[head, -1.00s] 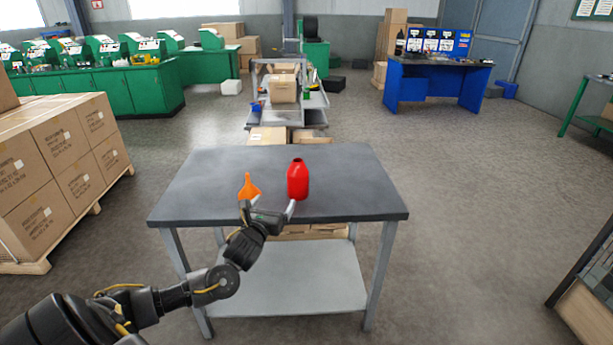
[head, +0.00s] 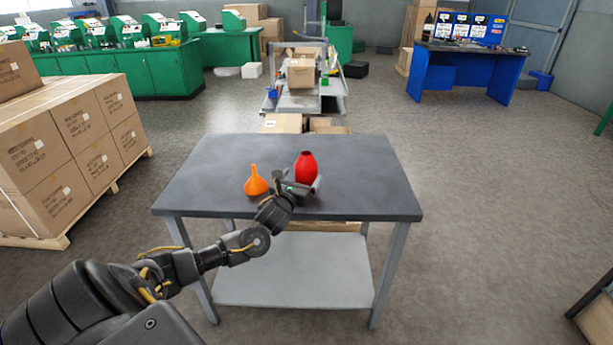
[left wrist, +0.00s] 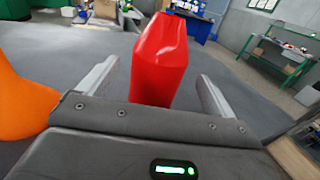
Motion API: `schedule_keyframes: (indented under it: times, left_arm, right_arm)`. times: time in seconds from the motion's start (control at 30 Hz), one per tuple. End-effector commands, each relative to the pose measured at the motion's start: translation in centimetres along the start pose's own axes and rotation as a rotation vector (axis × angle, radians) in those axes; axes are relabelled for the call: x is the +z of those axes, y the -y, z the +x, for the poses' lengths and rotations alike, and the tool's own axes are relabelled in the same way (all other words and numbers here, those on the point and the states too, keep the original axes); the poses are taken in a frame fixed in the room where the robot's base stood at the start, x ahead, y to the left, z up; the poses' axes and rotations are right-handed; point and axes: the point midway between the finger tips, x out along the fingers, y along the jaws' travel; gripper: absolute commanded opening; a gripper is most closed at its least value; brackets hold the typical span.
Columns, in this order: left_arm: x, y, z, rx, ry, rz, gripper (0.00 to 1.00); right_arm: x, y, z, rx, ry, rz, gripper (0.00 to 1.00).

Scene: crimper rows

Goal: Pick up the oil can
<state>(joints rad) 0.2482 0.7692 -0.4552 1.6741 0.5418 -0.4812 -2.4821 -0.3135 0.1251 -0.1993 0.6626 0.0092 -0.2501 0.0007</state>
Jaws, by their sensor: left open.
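The red oil can (head: 306,167) stands upright on the grey table (head: 215,165). My left gripper (head: 297,184) is at the near side of the can, low over the tabletop, and its fingers are open. In the left wrist view the can (left wrist: 159,62) rises between the two spread fingers of the gripper (left wrist: 155,90). I see a gap on each side of the can, and its lower part is hidden behind the gripper body. My right gripper is not in view.
An orange funnel (head: 256,181) stands on the table just left of the can, close to my left gripper; it also shows at the left edge of the wrist view (left wrist: 20,100). The right part of the tabletop is clear. Stacked cartons (head: 70,140) stand left of the table.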

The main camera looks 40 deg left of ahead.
Motion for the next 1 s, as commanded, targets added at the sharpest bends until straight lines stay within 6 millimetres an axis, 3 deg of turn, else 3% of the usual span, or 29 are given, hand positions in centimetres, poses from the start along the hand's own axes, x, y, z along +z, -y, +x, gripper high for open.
schedule_keyframes:
  times: [0.2,0.43,0.73,1.0]
  left_arm:
    - [0.4,-0.1,1.5,0.002,0.002,-0.002,0.91]
    - [0.4,-0.1,4.6,0.002,0.001,-0.002,0.91]
    - [0.3,-0.1,5.2,0.000,0.001,-0.001,0.91]
    - [0.3,-0.1,5.2,0.001,0.000,-0.001,0.58]
  right_arm:
    - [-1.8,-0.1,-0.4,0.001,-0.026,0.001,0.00]
    - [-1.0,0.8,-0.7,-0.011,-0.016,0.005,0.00]
    - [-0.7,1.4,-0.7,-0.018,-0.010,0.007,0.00]
    - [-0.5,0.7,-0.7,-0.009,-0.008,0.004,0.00]
